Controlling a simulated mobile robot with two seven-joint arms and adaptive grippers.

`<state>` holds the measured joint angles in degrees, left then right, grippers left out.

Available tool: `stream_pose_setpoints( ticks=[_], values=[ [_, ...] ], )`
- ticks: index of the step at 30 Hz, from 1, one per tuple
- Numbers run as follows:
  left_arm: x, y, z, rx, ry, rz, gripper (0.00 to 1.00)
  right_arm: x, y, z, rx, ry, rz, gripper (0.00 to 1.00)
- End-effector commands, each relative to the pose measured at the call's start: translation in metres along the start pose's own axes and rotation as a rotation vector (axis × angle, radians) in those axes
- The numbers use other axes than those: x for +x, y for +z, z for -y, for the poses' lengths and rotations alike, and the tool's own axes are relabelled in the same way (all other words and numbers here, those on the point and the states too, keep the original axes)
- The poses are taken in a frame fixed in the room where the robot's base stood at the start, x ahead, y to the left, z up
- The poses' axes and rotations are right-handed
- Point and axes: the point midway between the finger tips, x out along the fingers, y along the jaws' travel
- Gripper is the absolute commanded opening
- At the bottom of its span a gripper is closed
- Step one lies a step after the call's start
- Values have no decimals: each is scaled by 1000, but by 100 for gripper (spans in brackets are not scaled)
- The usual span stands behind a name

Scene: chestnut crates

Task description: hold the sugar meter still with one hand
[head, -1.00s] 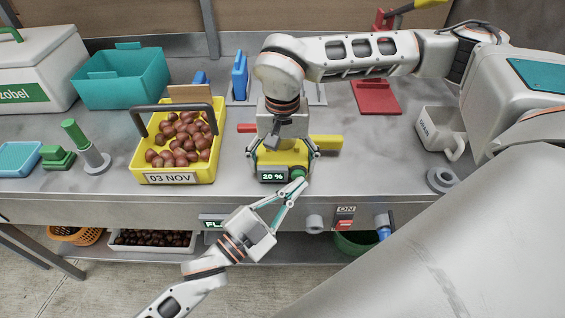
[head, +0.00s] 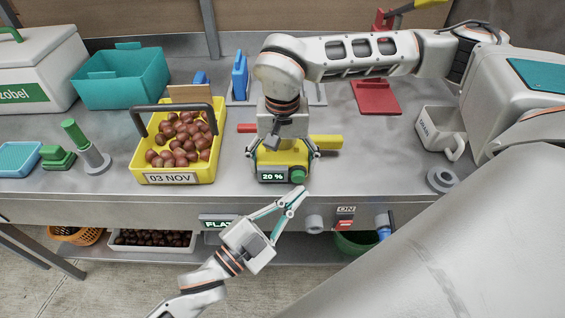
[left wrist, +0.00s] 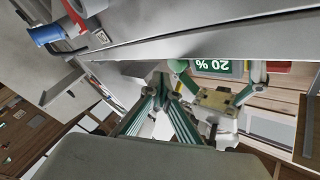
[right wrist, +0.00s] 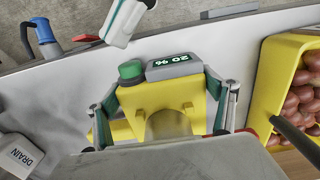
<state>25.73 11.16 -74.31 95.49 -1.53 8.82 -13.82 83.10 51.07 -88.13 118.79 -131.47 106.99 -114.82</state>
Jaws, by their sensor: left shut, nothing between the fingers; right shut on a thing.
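The sugar meter (head: 284,161) is a yellow box with a grey front, a display reading 20 % and a green knob (head: 298,176) at its front right. It stands on the steel bench near the front edge. My right gripper (head: 283,150) comes from above and is shut on the meter's sides; the right wrist view shows a finger on each side of its yellow body (right wrist: 165,97). My left gripper (head: 300,191) is shut and empty, in front of the bench edge and just below the knob, apart from it. The display also shows upside down in the left wrist view (left wrist: 213,66).
A yellow crate (head: 174,178) of chestnuts, labelled 03 NOV, stands left of the meter. A DRAIN container (head: 436,130) and grey ring (head: 442,179) are at right. An ON switch (head: 345,218) is on the bench front.

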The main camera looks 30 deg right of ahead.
Motion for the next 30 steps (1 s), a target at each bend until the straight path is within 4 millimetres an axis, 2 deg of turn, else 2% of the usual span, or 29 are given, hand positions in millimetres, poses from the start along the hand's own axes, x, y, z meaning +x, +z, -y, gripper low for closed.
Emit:
stream_pose_setpoints(
  ticks=[15, 30],
  values=[
    [-33, -23, -24, -1, 0, 0, 0, 0, 0, 0, 0, 0, 0, 56],
    [-37, -27, -27, -1, 0, 0, 0, 0, 0, 0, 0, 0, 0, 56]
  ],
)
